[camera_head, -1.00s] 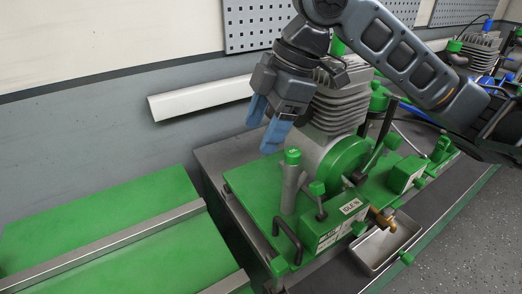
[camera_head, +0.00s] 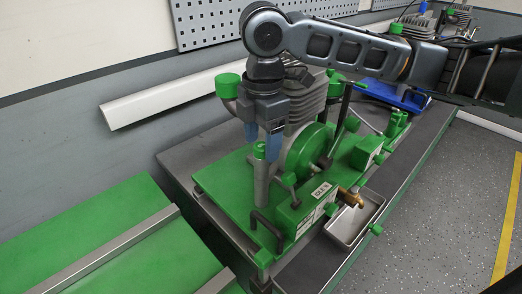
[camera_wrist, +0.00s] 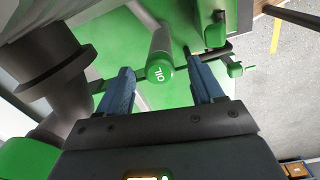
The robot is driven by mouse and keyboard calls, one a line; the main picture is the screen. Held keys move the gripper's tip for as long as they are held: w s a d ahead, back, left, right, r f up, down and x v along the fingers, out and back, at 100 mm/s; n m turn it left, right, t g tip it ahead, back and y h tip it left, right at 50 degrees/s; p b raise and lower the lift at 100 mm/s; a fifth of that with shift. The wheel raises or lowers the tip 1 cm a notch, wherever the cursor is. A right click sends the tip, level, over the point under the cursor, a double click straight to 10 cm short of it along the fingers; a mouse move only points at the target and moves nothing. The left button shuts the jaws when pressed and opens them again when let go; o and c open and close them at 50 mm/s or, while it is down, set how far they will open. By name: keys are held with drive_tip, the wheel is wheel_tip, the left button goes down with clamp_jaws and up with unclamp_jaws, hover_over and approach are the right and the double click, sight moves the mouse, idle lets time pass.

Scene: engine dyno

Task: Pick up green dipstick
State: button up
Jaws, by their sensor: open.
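The green dipstick has a round green cap (camera_head: 260,150) on top of an upright grey tube at the front of the engine stand. In the wrist view its cap (camera_wrist: 160,73) is marked "OIL" and lies between the two blue fingers. My gripper (camera_head: 262,141) points straight down at the cap, with its fingers open on either side. I cannot tell whether either finger touches the cap. The dipstick's lower part is hidden in the tube.
The finned engine (camera_head: 304,95) and its green flywheel cover (camera_head: 306,150) stand close to my gripper. A green-capped pipe (camera_head: 228,88) is just left of it. A black handle (camera_head: 268,230) and a metal tray (camera_head: 352,222) are in front. Green panels (camera_head: 85,235) lie to the left.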

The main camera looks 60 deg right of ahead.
drive_tip(key=shift+f, duration=0.35)
drive_tip(key=c, duration=1.1)
wheel_tip(320, 180, up, 10)
drive_tip(key=shift+b, duration=0.3)
drive_tip(key=shift+s, duration=0.15)
